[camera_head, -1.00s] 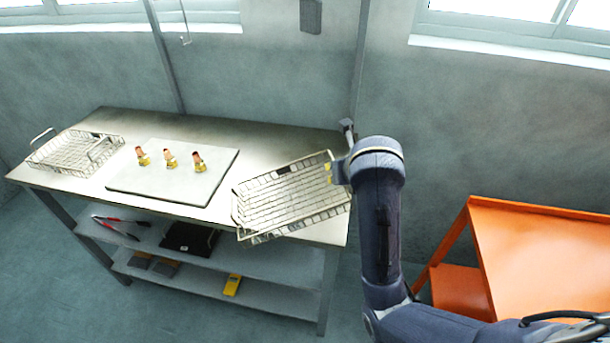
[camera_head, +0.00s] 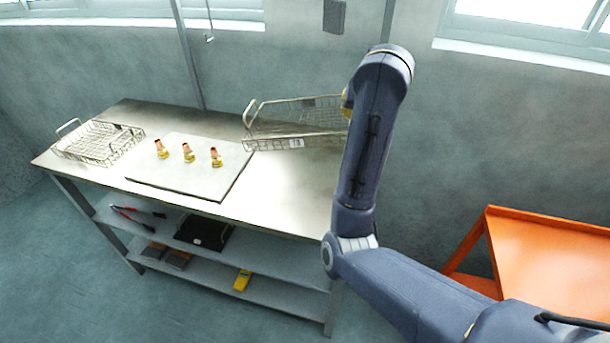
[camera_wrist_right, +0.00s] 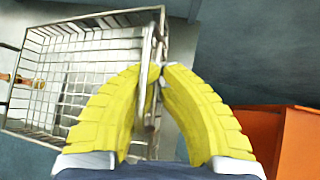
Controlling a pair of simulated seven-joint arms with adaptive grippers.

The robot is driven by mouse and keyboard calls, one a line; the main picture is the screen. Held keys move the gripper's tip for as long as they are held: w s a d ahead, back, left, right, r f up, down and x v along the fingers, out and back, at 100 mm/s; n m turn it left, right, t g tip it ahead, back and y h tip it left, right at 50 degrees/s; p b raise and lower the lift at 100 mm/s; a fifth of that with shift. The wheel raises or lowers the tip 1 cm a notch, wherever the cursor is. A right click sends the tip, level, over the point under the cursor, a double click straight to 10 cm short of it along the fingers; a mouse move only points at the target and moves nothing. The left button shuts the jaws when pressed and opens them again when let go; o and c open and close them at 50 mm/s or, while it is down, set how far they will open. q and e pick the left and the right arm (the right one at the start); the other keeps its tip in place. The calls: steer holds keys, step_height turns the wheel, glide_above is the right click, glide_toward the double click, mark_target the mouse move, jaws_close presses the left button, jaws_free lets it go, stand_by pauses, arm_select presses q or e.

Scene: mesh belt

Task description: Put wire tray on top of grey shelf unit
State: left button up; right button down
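A wire tray (camera_head: 295,127) hangs in the air above the right end of the grey metal bench (camera_head: 290,190). It shows in the right wrist view too (camera_wrist_right: 75,75). My right gripper (camera_wrist_right: 157,72) has its yellow fingers closed on the tray's end handle. In the head view my own arm mostly hides this gripper. A second wire tray (camera_head: 98,142) sits on the bench's left end. The bench has open grey shelves (camera_head: 265,262) under its top; I see no separate grey shelf unit. My left gripper is not in view.
A pale board (camera_head: 190,178) with several small brass-coloured fittings (camera_head: 188,152) lies mid-bench. Pliers-like red tools (camera_head: 130,215), a black item (camera_head: 205,234) and a yellow device (camera_head: 242,280) lie on the shelves. An orange table (camera_head: 555,260) stands at the right. The bench's right front is clear.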

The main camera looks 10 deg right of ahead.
steer(key=shift+n+y, duration=0.5)
steer(key=shift+y, duration=0.1)
steer(key=w+r, duration=0.1)
steer(key=r, duration=0.1)
steer(key=w+a+r, duration=0.1)
steer(key=w+r, duration=0.1)
steer(key=shift+w, duration=0.2)
steer(key=shift+w+a+r+n+y, duration=0.3)
steer(key=shift+w+y, duration=0.2)
steer(key=shift+w, duration=0.1)
steer(key=shift+w+f+y, duration=0.25)
steer(key=shift+y, duration=0.15)
steer(key=shift+d+f+n+y, duration=0.3)
steer(key=shift+d+f, duration=0.05)
steer(key=shift+f, duration=0.4)
steer(key=shift+t+y, duration=0.3)
steer(key=shift+s+d+f, duration=0.15)
steer(key=shift+d+f, duration=0.45)
steer(key=shift+f, duration=0.25)
steer(key=shift+s+d+f, duration=0.15)
steer(key=shift+d+f, duration=0.45)
steer(key=shift+f, duration=0.5)
step_height(320, 180, down, 20)
steer(key=shift+d+r, duration=0.1)
steer(key=shift+r, duration=0.1)
